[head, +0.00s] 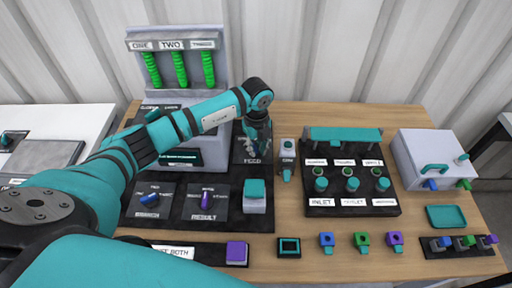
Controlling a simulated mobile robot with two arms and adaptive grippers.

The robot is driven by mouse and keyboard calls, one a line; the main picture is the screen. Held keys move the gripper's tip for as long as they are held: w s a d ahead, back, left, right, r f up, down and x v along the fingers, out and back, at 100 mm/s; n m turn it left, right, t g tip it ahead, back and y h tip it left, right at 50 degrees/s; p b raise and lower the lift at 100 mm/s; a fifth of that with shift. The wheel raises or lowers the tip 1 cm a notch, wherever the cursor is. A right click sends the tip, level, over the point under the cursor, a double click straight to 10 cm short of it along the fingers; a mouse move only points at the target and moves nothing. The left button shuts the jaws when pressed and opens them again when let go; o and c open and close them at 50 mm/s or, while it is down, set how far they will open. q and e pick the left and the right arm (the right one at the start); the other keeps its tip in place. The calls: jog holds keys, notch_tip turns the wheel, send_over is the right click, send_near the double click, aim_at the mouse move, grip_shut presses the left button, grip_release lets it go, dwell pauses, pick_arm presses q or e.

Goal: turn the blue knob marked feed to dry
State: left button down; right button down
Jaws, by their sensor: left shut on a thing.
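The feed panel (252,161) is a dark plate in the upper middle of the head view, with the word FEED at its lower edge. My left gripper (256,146) points down over this panel and is shut on the feed knob. The gripper hides the knob, so its colour and the position it points to cannot be read. My right gripper is not in view.
Left of the feed panel stands a grey unit with green coiled tubes (180,68). Nearer are a blue knob (150,199), a purple knob (206,200) and a teal block (255,190). A valve panel (348,208) and a grey box (428,155) stand right.

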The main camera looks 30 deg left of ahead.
aim_at(257, 149)
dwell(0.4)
pick_arm(q)
jog(key=c, duration=1.3)
grip_release()
jog(key=shift+r, duration=0.1)
notch_tip(257, 149, up, 12)
jog(key=shift+f, duration=0.1)
